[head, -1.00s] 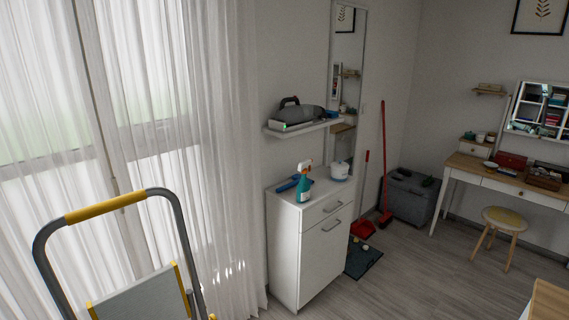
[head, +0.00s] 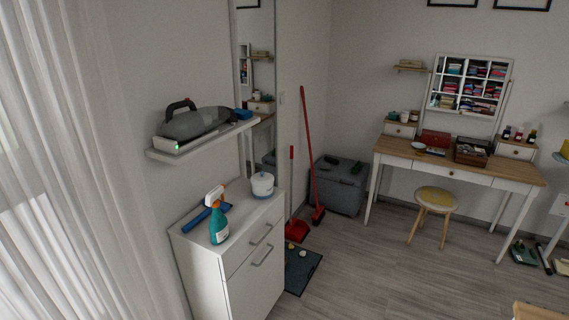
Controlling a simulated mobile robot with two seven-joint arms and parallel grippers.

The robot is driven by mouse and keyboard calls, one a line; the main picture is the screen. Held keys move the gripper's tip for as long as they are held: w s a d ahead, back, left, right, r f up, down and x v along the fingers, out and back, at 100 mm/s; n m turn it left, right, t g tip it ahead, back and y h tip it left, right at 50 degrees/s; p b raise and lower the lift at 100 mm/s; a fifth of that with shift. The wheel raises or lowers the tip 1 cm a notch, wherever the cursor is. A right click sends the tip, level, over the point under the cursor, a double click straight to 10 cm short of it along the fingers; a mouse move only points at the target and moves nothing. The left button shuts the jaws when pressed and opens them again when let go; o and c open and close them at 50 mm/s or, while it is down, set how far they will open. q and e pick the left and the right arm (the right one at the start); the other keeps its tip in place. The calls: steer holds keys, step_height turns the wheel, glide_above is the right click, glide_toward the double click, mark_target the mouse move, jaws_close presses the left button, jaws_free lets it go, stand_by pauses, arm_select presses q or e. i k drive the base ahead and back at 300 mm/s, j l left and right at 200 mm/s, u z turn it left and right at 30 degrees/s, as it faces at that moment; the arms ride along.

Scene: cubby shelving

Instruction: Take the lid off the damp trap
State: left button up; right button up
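A small white rounded tub with a lid, which looks like the damp trap (head: 262,186), stands upright on the back part of the white cabinet (head: 208,262). Its lid appears to be on, but the detail is small. Neither of my grippers is in the head view.
A teal spray bottle (head: 217,222) and a blue brush-like tool (head: 204,215) are on the cabinet top, nearer than the tub. A wall shelf (head: 200,140) with a grey handheld vacuum (head: 196,123) juts out above. A dark mat (head: 299,268) lies beside the cabinet; the floor to the right (head: 370,265) is clear.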

mark_target(262, 179)
steer(key=i+l+u, duration=0.1)
steer(key=i, duration=0.4)
steer(key=i+l+u, duration=0.1)
steer(key=i+l, duration=0.15)
steer(key=i, duration=0.2)
steer(key=i+l+u, duration=0.1)
steer(key=i, duration=0.4)
steer(key=i+l+u, duration=0.35)
steer(key=l, duration=0.35)
steer(key=i+l+u, duration=0.2)
steer(key=l, duration=0.2)
steer(key=i+j, duration=0.05)
